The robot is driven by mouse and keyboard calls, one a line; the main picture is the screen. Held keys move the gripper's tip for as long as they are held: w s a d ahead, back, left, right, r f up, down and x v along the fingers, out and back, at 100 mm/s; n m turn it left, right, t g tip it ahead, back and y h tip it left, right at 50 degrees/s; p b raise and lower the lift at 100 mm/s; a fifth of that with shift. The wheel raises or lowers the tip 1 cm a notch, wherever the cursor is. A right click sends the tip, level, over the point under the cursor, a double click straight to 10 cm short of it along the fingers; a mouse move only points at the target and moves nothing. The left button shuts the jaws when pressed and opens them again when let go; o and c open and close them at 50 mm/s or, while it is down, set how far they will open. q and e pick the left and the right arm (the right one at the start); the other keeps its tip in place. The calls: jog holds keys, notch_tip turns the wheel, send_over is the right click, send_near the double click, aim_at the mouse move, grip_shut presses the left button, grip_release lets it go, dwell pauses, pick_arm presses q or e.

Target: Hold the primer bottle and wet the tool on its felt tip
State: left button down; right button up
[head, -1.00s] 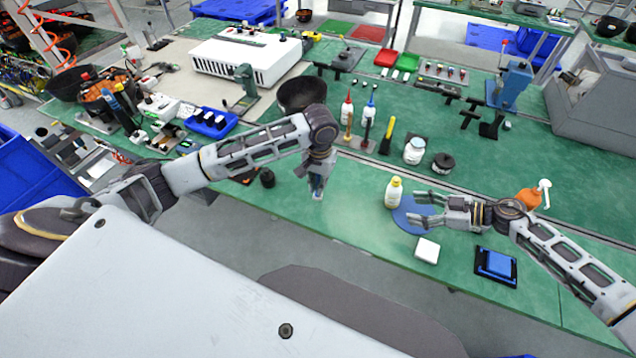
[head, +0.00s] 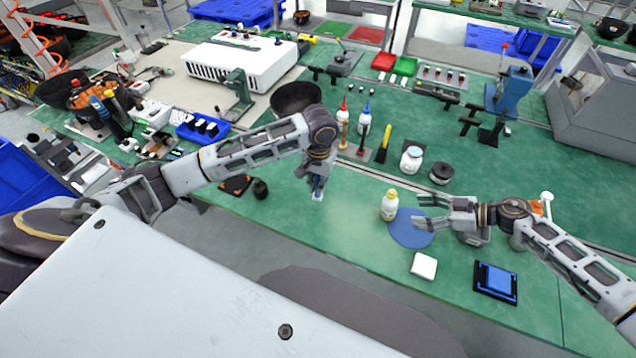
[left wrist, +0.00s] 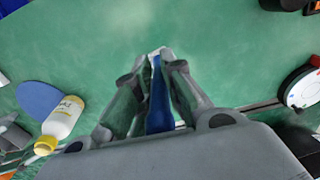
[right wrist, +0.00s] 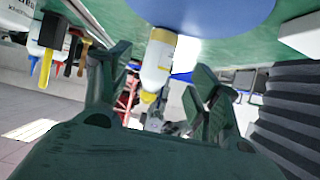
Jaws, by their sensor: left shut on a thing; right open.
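The primer bottle (head: 389,207), white with a yellow cap, stands upright at the left edge of a round blue mat (head: 412,236). My right gripper (head: 418,211) is open and empty just right of the bottle, its fingers pointing toward it. In the right wrist view the bottle (right wrist: 158,62) shows between the spread fingers, apart from them. My left gripper (head: 318,180) is shut on a blue tool with a pale tip (left wrist: 158,95), pointing down over the green table, left of the bottle. The felt tip is not visible; the yellow cap covers the bottle's top.
A white block (head: 424,266) and a blue pad (head: 496,282) lie near the front edge. An orange pump bottle (head: 546,205) is partly behind my right arm. Red- and blue-tipped bottles and a jar (head: 411,160) stand behind.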

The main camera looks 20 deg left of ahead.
aim_at(391, 209)
pick_arm(q)
jog(key=shift+f, duration=0.15)
pick_arm(e)
jog(key=shift+a+f, duration=0.1)
pick_arm(q)
jog(key=shift+f+b, duration=2.2)
jog(key=shift+b, duration=0.05)
pick_arm(e)
jog(key=shift+x, duration=2.95)
pick_arm(q)
jog(key=shift+r+p, duration=0.35)
pick_arm(e)
jog(key=shift+a+f, duration=0.15)
jog(key=shift+a, duration=0.45)
pick_arm(q)
jog(key=shift+r, duration=0.2)
pick_arm(e)
jog(key=shift+x, duration=1.25)
jog(key=c, duration=0.8)
jog(key=shift+o, duration=0.2)
